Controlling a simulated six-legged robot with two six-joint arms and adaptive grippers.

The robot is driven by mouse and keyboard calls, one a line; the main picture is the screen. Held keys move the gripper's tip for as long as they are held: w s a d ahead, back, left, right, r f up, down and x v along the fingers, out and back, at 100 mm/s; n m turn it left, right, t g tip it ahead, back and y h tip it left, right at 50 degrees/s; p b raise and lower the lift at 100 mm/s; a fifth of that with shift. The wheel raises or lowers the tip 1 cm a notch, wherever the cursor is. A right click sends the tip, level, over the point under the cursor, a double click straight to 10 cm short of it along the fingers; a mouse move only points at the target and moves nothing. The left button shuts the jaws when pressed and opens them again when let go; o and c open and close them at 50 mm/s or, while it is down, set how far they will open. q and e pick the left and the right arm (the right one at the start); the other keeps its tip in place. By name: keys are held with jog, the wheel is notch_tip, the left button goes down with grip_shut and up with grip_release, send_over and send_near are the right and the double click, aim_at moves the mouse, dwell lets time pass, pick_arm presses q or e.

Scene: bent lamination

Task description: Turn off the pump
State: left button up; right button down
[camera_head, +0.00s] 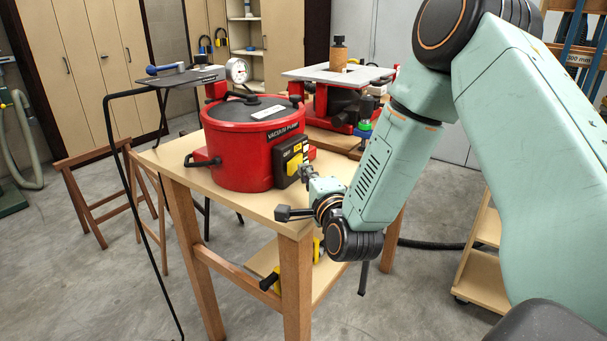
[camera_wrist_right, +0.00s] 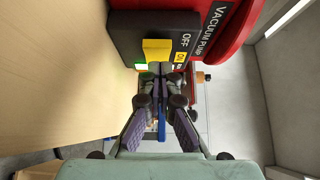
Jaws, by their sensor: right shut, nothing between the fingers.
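The red vacuum pump (camera_head: 240,155) stands on the wooden table, with a black switch box (camera_head: 283,153) on its side facing my right arm. A yellow switch (camera_head: 294,163) sits on the box. In the right wrist view the yellow switch (camera_wrist_right: 157,49) is beside the OFF and ON lettering, with a small lit green spot (camera_wrist_right: 141,66) next to it. My right gripper (camera_head: 305,172) is shut and empty, with its tips close to the box. In the wrist view its fingertips (camera_wrist_right: 160,73) are just below the switch; whether they touch it I cannot tell. My left gripper is not in view.
The wooden table (camera_head: 182,161) has bare top around the pump. A gauge (camera_head: 237,70) and a dark stand with a small platform (camera_head: 187,77) are beside the pump lid. A second red machine (camera_head: 322,103) stands behind. A cart (camera_head: 482,270) is at right.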

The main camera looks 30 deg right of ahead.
jog(key=shift+w+a, duration=0.35)
jog(key=shift+w, duration=0.1)
jog(key=shift+s+d, duration=0.1)
jog(key=shift+s, duration=0.05)
jog(key=shift+w+a+f+b, duration=0.1)
jog(key=shift+w+a+b, duration=0.25)
jog(key=shift+w+b, duration=0.15)
jog(key=shift+s+a, duration=0.1)
jog(key=shift+a, duration=0.1)
jog(key=shift+d, duration=0.15)
